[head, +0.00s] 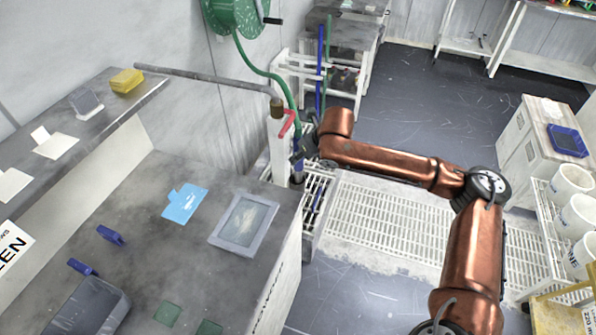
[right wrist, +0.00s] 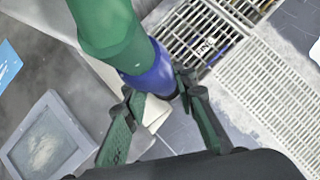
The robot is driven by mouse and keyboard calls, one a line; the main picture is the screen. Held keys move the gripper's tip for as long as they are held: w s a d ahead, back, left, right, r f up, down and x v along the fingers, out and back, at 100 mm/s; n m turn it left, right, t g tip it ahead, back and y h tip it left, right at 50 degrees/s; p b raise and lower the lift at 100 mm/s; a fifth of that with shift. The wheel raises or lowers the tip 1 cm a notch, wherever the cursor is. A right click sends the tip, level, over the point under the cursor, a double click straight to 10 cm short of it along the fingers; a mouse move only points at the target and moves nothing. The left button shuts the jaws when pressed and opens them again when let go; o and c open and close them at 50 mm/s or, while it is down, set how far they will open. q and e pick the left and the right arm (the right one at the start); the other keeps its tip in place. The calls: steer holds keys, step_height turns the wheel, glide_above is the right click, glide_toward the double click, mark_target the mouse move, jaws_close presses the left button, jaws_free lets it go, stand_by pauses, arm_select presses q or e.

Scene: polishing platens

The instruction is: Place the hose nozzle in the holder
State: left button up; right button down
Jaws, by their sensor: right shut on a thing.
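The hose nozzle shows in the right wrist view as a green body with a blue collar (right wrist: 152,72) and a dark end. My right gripper (right wrist: 158,88) is shut on it, with one finger on each side. In the head view my right gripper (head: 303,148) is beside a white post (head: 279,145) with a red handle, near the bench's far right corner. The green hose (head: 262,70) runs down to it from a reel. The nozzle is mostly hidden there by the gripper. I cannot tell which part is the holder. My left gripper is not in view.
The grey bench (head: 140,215) carries a framed plate (head: 245,223), a blue card (head: 185,203) and blue clips. Floor grating (head: 385,222) lies below and right of the gripper. A green hose reel (head: 232,15) hangs on the wall. White buckets (head: 570,183) stand at the right.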

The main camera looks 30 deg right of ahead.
mark_target(301, 168)
step_height(301, 168, down, 2)
steer(key=shift+f, duration=0.1)
steer(key=shift+w+f+b, duration=0.1)
steer(key=shift+f+b, duration=0.2)
steer(key=shift+f, duration=0.5)
step_height(301, 168, down, 3)
steer(key=shift+w+a+r+b, duration=0.1)
steer(key=shift+r+b, duration=0.05)
steer(key=shift+b, duration=0.65)
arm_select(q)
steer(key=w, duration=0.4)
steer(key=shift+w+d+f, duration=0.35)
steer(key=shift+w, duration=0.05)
arm_select(e)
steer(key=c, duration=1.6)
jaws_free()
steer(key=shift+r, duration=0.1)
